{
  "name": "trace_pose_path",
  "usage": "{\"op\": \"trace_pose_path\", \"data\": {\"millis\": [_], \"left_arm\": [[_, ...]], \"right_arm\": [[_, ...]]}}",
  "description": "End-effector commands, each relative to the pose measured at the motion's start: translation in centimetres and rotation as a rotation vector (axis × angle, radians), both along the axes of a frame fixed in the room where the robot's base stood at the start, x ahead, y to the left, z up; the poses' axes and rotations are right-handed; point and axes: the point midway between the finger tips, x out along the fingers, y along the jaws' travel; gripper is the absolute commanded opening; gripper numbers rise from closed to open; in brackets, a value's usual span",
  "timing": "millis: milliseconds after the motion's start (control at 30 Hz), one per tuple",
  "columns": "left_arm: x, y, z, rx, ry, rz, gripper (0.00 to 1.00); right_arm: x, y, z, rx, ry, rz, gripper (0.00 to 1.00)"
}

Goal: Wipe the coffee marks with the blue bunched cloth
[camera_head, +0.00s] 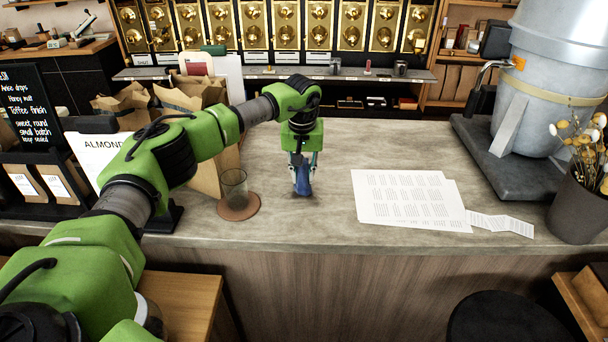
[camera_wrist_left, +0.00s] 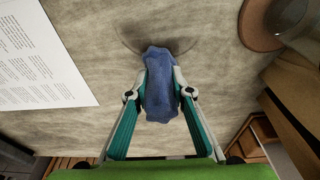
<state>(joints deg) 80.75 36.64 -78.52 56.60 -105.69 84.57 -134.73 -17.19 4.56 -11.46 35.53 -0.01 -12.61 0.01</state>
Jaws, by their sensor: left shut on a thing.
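My left gripper (camera_head: 302,168) points down at the counter and is shut on the blue bunched cloth (camera_head: 302,182). In the left wrist view, the cloth (camera_wrist_left: 159,84) sits between the two fingers of the left gripper (camera_wrist_left: 160,88). A brown ring-like coffee mark (camera_wrist_left: 152,38) shows on the counter at the cloth's far end, partly covered by it. In the head view, a faint dark patch shows around the cloth's base. I cannot tell how firmly the cloth presses on the counter. My right gripper is not in view.
A glass (camera_head: 233,184) stands on a round brown coaster (camera_head: 239,208) left of the cloth. Printed sheets (camera_head: 408,200) and a paper strip (camera_head: 500,224) lie to the right. Paper bags (camera_head: 180,100) stand behind my left arm. The counter between cloth and sheets is clear.

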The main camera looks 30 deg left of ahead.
Motion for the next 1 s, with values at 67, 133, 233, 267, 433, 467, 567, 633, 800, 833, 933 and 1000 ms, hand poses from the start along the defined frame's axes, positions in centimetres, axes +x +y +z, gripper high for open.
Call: {"op": "trace_pose_path", "data": {"millis": [67, 133, 233, 267, 433, 467, 567, 633, 800, 833, 933, 1000], "left_arm": [[0.0, -0.1, 0.1, 0.000, -0.001, -0.001, 0.00], [0.0, -0.3, 0.1, 0.000, -0.001, -0.002, 0.00], [-0.3, -0.9, 0.1, 0.000, -0.001, -0.003, 0.00], [-0.3, -1.1, 0.1, 0.000, -0.001, -0.003, 0.00], [-0.7, -2.3, 0.0, -0.001, -0.002, -0.003, 0.00], [-0.8, -2.5, 0.0, -0.001, -0.002, -0.003, 0.00], [-1.0, -2.9, -0.1, -0.002, -0.001, -0.002, 0.00], [-1.0, -3.2, -0.1, -0.002, -0.001, -0.001, 0.00], [-1.1, -3.3, -0.2, -0.002, 0.000, -0.001, 0.00], [-1.1, -3.3, -0.2, -0.001, 0.001, -0.001, 0.00], [-1.1, -3.3, -0.2, -0.001, 0.001, -0.001, 0.00], [-1.1, -3.3, -0.2, -0.001, 0.002, -0.002, 0.00]], "right_arm": [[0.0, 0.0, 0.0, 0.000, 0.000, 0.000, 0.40], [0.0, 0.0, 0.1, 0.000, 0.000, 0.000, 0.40], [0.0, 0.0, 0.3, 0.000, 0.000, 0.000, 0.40], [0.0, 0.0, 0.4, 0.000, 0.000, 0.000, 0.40], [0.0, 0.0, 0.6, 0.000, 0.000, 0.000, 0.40], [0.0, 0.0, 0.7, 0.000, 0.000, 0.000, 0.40], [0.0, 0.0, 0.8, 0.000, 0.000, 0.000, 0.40], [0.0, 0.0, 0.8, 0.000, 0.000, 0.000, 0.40], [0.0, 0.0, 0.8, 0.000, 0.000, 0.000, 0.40], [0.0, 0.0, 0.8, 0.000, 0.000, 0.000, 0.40], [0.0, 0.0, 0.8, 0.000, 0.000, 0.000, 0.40], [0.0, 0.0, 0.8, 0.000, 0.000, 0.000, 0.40]]}}
